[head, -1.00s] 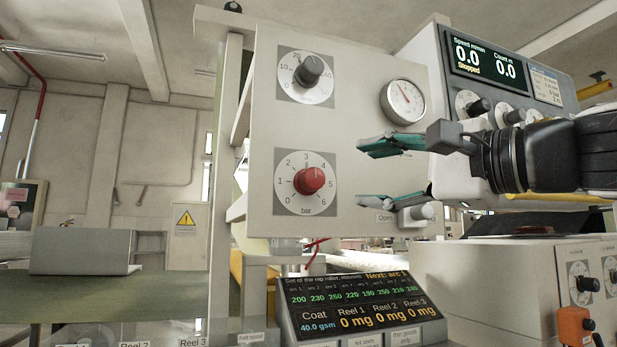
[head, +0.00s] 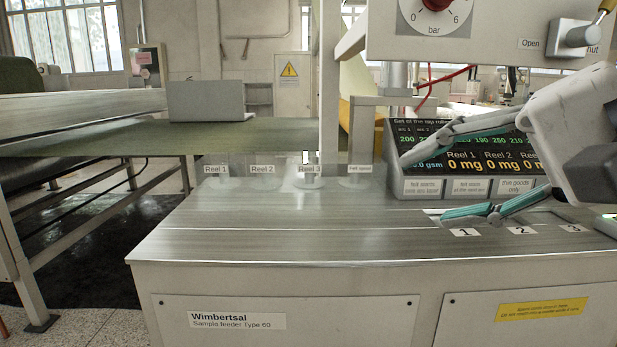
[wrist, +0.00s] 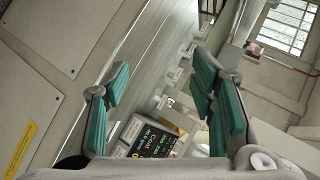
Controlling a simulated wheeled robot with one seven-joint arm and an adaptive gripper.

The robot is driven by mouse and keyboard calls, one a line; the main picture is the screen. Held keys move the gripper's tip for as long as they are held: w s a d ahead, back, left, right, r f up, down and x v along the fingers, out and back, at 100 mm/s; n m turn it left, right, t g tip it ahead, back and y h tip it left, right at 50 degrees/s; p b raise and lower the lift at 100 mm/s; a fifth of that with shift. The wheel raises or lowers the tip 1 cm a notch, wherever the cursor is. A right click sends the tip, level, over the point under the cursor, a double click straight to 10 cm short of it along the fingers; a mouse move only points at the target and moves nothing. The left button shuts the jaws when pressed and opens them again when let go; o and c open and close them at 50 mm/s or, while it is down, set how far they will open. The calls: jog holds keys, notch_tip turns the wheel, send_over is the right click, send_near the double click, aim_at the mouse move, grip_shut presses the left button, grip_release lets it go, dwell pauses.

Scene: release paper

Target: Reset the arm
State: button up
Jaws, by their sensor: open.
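My gripper (head: 436,186) is at the right in the head view, above the bench top and in front of the display panel. Its two green-padded fingers are spread wide apart with nothing between them. In the wrist view my gripper (wrist: 160,98) shows the same open fingers, one on each side, with bench top and display between and beyond them. The fingers hide part of the display panel (head: 470,187). The lower finger is close over the bench near the numbered labels; I cannot tell whether it touches.
The feeder bench (head: 260,215) has a clear top at left and middle. Reel holders (head: 262,180) stand along its back edge. A control box (head: 480,40) with a red knob hangs above.

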jog(key=s+d+f+n+g+h, duration=0.2)
jog(key=s+f+n+g+h, duration=0.15)
jog(key=s+f, duration=0.6)
jog(key=s+d+f+n+g+h, duration=0.4)
jog(key=s+f, duration=0.3)
jog(key=f, duration=0.5)
notch_tip(320, 180, up, 29)
jog(key=t+p, duration=0.2)
jog(key=p, duration=2.5)
jog(key=shift+a, duration=0.2)
jog(key=shift+t, duration=0.25)
